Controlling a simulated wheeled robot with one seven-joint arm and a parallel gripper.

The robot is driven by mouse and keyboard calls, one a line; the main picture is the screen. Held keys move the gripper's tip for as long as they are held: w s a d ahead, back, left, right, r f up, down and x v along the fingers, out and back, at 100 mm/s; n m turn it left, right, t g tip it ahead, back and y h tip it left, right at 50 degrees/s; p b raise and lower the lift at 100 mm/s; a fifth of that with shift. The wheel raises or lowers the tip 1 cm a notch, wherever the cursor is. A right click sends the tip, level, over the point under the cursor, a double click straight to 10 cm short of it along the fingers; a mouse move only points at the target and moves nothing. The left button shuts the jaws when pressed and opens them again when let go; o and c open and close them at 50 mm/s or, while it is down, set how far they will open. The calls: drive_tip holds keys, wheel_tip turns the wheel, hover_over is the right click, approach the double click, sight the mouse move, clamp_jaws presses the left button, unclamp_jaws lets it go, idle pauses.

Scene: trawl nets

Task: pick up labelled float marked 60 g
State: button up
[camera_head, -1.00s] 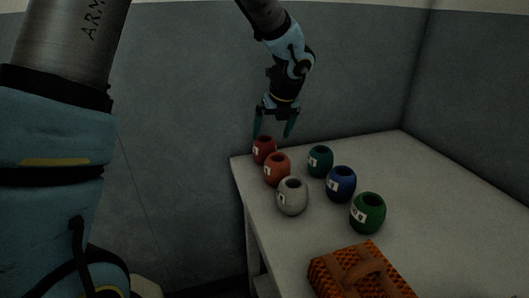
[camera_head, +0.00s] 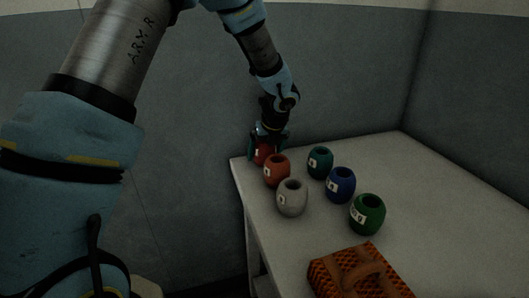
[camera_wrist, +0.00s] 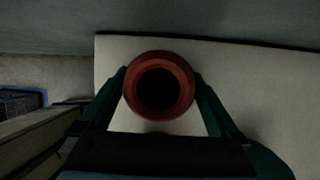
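A dark red float (camera_head: 263,155) stands at the far left corner of the table, with a pale label too small to read. My gripper (camera_head: 265,152) is low over it, pointing down, with one finger on each side. In the wrist view the red float (camera_wrist: 160,58) shows its dark hole from above, between the green fingers, which are spread wide and close to its sides. Other labelled floats are orange-red (camera_head: 277,172), grey (camera_head: 292,198), teal (camera_head: 320,163), blue (camera_head: 341,185) and green (camera_head: 367,214). I cannot read which one says 60 g.
The pale table (camera_head: 450,210) is bare on its right side. An orange woven basket (camera_head: 340,280) with a brown handle stands at the near edge. Grey walls rise behind the table. The orange-red float is close beside my gripper.

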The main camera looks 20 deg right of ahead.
drive_tip(key=c, duration=1.1)
drive_tip(key=shift+r, duration=0.1)
